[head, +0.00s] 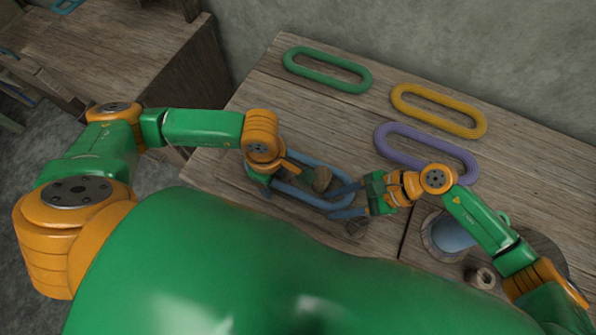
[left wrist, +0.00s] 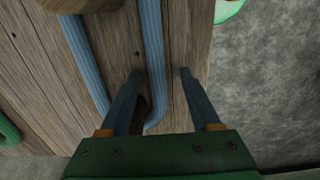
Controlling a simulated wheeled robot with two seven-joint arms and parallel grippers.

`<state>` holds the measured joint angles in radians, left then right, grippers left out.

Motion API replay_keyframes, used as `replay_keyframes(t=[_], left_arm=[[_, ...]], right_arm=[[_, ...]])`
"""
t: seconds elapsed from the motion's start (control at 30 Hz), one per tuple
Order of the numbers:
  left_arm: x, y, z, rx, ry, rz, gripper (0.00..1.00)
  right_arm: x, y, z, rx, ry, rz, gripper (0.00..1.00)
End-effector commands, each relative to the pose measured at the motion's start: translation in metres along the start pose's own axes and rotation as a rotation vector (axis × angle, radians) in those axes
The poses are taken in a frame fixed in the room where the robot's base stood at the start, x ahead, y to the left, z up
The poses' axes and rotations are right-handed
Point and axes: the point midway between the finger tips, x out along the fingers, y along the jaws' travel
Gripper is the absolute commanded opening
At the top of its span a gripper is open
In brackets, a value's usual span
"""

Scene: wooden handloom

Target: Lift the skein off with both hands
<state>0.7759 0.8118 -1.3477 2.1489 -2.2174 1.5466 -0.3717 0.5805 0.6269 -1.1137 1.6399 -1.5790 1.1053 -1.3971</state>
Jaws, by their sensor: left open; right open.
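The blue skein (head: 312,164) is a long loop lying low at the front of the wooden table, around a brown round wooden piece (head: 321,179). My left gripper (head: 264,184) is at its left end, open. In the left wrist view, one strand of the skein (left wrist: 152,45) runs between the spread fingers of the left gripper (left wrist: 162,82), and the near bend is partly hidden behind a finger. My right gripper (head: 346,201) is open at the skein's right end, its fingers pointing left; whether it touches the strand I cannot tell.
Green (head: 327,69), yellow (head: 438,111) and purple (head: 427,153) loops lie farther back on the table (head: 265,105). A spool with blue thread (head: 452,234) and a small round metal piece (head: 481,277) are at the right. A wall stands behind.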

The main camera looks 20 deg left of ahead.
Motion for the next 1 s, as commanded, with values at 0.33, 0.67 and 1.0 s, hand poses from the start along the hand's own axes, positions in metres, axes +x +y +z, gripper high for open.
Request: replay_keyframes(t=[0.33,0.67,1.0], left_arm=[[0.001,0.0,0.0,0.001,0.0,0.001,0.45],[0.001,0.0,0.0,0.0,0.0,0.001,0.0],[-0.028,0.0,0.0,0.0,0.0,0.002,0.0]], right_arm=[[0.001,0.0,0.0,0.0,0.0,0.0,0.26],[0.001,0.0,0.0,0.0,-0.001,0.0,0.0],[-0.019,-0.002,0.021,-0.001,-0.001,0.0,0.0]])
